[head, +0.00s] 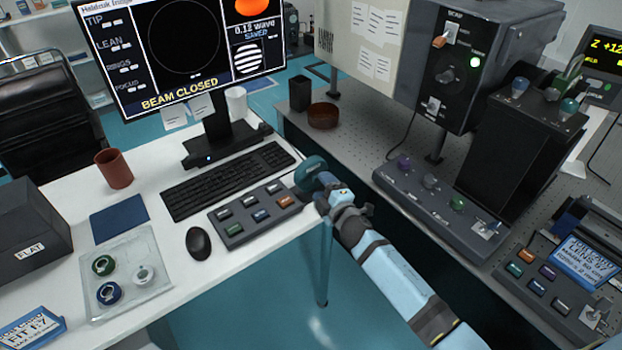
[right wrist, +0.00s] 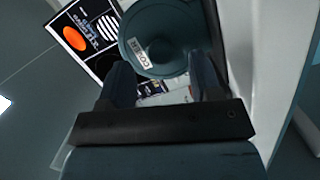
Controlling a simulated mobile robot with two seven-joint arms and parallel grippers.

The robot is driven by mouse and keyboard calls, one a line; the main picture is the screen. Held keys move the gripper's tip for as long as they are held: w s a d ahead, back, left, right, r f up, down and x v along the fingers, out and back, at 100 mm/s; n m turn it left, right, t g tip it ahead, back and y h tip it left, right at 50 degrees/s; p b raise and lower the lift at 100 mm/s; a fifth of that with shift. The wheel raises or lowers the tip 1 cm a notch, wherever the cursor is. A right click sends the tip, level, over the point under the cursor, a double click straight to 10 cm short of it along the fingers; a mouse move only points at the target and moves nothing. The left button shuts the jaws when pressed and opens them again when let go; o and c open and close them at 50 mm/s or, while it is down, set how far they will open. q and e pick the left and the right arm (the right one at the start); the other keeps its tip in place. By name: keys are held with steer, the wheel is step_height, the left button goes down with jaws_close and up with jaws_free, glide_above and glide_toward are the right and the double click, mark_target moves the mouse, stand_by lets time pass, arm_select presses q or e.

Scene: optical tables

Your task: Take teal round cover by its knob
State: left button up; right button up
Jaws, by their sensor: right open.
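The teal round cover (head: 311,171) is at the right edge of the white desk in the head view, just beyond my right gripper (head: 326,188). In the right wrist view the cover (right wrist: 143,28) shows its round face with a white label. A darker round patch near its centre looks like the knob (right wrist: 160,49). My right gripper (right wrist: 165,78) is open, its fingers on either side of the view below and beside the cover. I cannot tell whether the fingers touch the knob. My left gripper is not in view.
A button panel (head: 256,213), keyboard (head: 228,180) and mouse (head: 199,243) lie on the desk near the cover. The monitor (head: 180,50) stands behind. To the right, the optical table (head: 345,140) carries a knob panel (head: 430,190) and a black box (head: 515,150).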

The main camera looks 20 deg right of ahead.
mark_target(313, 176)
steer(key=shift+w+a, duration=0.15)
steer(key=shift+w, duration=1.3)
jaws_close()
